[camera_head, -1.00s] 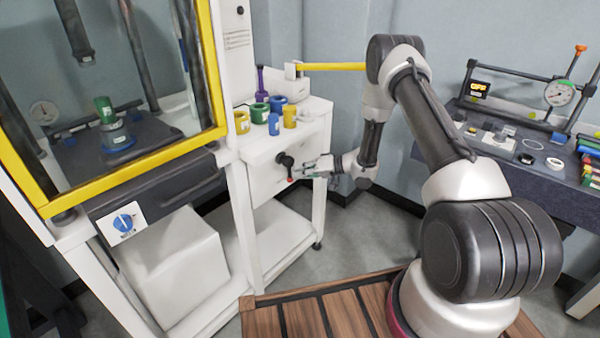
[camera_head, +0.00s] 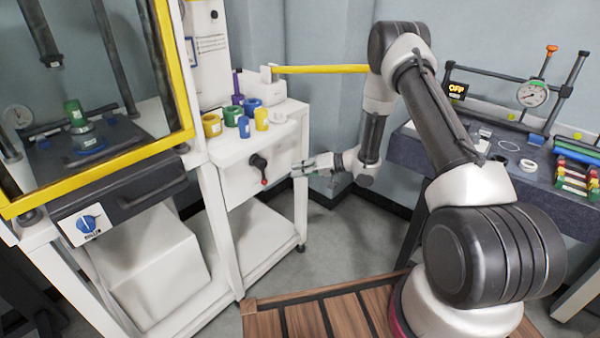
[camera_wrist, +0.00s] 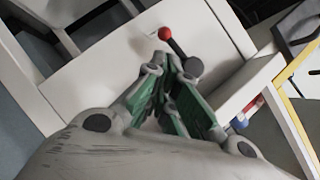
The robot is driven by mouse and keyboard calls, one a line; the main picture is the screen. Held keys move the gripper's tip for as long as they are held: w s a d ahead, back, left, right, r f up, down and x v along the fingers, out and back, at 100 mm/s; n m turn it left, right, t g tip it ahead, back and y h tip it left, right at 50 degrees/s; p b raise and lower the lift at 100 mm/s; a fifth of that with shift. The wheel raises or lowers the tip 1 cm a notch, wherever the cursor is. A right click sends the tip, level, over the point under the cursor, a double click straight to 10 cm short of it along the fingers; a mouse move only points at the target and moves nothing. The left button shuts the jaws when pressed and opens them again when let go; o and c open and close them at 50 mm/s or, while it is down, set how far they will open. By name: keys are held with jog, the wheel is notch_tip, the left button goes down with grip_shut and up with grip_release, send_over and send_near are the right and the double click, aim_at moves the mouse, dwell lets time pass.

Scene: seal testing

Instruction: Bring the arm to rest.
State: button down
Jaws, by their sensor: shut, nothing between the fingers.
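My gripper (camera_head: 297,170) is shut and empty in the head view, at the end of my bent arm. It hangs in the air in front of the white cabinet, to the right of a black lever (camera_head: 259,168) with a red knob. In the wrist view my gripper's green-padded fingers (camera_wrist: 172,70) point towards the cabinet front. The red-knobbed lever (camera_wrist: 180,47) shows just beyond the fingertips there. In the head view the fingertips are apart from the lever.
Coloured cups (camera_head: 230,115) and a purple-handled tool stand on the white cabinet top (camera_head: 225,150). A yellow-framed enclosure (camera_head: 176,70) is at left. A dark bench (camera_head: 420,150) with a dial gauge (camera_head: 532,93) is at right. Floor between is clear.

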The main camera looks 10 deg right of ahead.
jog(key=s+d+f+n+g+h, duration=0.15)
jog(key=s+d+f+h, duration=0.25)
jog(key=d+f+h, duration=0.55)
jog(key=s+d+r+g+h, duration=0.1)
jog(key=s+d+r+h, duration=0.15)
jog(key=d+r, duration=0.35)
jog(key=s+d+r+g+h, duration=0.1)
jog(key=s+d+r, duration=0.25)
jog(key=d, duration=0.45)
jog(key=s+d+r+m+g+h, duration=0.2)
jog(key=s+r+g, duration=0.1)
jog(key=s+r, duration=1.4)
jog(key=s+a+r+t+y, duration=0.1)
jog(key=s+a+r+t, duration=0.1)
jog(key=s+r, duration=0.5)
jog(key=s+a+r+m+t+y, duration=0.1)
jog(key=s+a+r+t, duration=0.1)
jog(key=s+a+r, duration=0.3)
jog(key=s+r, duration=0.3)
jog(key=r, duration=0.3)
jog(key=shift+r+t, duration=0.3)
jog(key=shift+t, duration=0.05)
